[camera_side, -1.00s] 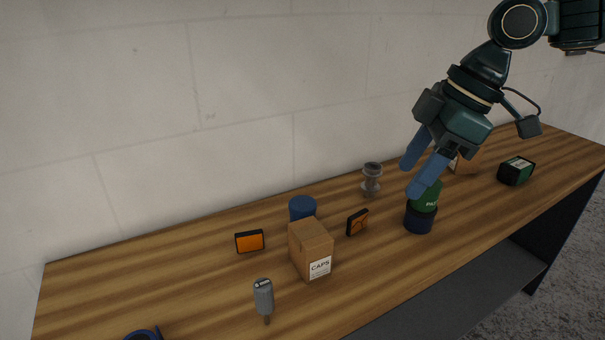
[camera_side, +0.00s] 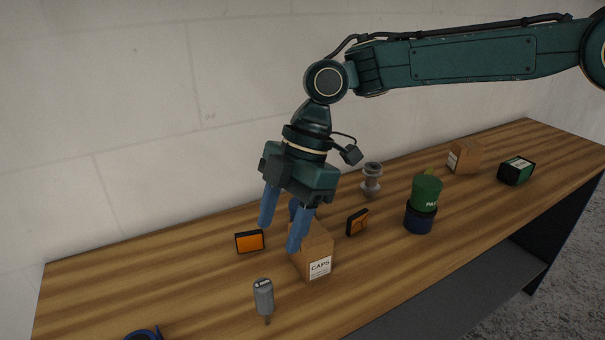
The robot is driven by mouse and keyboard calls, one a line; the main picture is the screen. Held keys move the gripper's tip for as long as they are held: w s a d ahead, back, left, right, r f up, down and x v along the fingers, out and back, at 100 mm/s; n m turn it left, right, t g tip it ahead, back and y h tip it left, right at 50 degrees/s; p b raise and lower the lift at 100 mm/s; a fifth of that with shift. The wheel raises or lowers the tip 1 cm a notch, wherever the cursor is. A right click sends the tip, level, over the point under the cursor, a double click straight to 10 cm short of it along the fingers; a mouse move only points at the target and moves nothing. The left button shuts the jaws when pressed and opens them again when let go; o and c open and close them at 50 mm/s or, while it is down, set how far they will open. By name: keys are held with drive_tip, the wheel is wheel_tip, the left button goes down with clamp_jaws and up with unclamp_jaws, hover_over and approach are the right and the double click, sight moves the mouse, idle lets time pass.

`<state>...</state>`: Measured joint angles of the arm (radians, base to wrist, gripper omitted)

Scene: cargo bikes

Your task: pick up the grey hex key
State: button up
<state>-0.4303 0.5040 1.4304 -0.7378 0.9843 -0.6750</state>
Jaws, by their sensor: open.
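The grey hex key (camera_side: 263,297) has a thick grey handle and a short dark tip pointing to the front of the bench. It is near the front edge, left of the caps box. My gripper (camera_side: 281,238) is open and empty, with its two blue fingers pointing down. It hangs above and behind the hex key, apart from it. One finger shows in front of part of the caps box.
The cardboard caps box (camera_side: 311,252) stands right beside the hex key. Two orange reflectors (camera_side: 250,242) (camera_side: 357,222), a grey spool-like part (camera_side: 372,178), a green-topped container (camera_side: 426,194), a green box (camera_side: 516,171) and another carton (camera_side: 465,156) are on the wooden bench (camera_side: 130,280). A blue ring (camera_side: 145,333) lies front left.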

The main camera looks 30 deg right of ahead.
sight(261, 298)
drive_tip(key=shift+x, duration=4.35)
drive_tip(key=shift+f, duration=0.1)
drive_tip(key=shift+x, duration=2.45)
drive_tip(key=shift+s+d, duration=0.1)
drive_tip(key=shift+s, duration=0.05)
drive_tip(key=shift+c, duration=0.2)
drive_tip(key=c, duration=1)
